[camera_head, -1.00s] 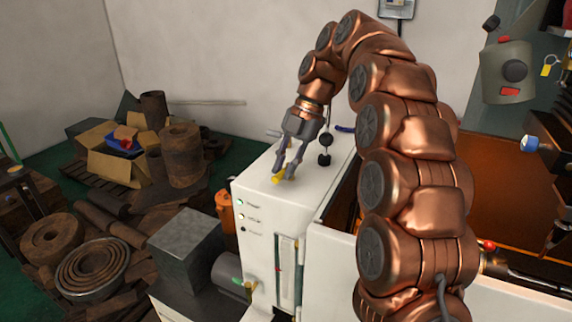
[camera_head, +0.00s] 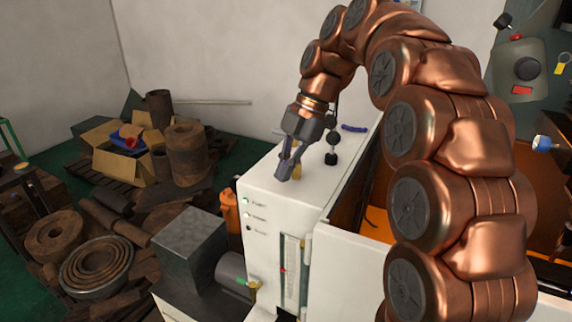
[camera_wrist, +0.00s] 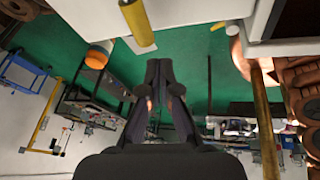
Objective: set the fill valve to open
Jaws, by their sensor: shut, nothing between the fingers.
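My gripper (camera_head: 284,174) is shut and empty, pointing down over the front of the white cabinet top (camera_head: 262,186). It also shows in the wrist view (camera_wrist: 160,68) with its fingers together. A green-tipped brass fitting (camera_head: 252,286) sits low by the cabinet front. I cannot tell which piece is the fill valve, nor its setting.
A black knobbed lever (camera_head: 331,150) stands on the cabinet top behind my gripper. An orange bottle (camera_head: 229,211) is left of the cabinet. A grey block (camera_head: 190,245) stands in front of it. Rusty pipes and rings (camera_head: 92,265) cover the floor at left.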

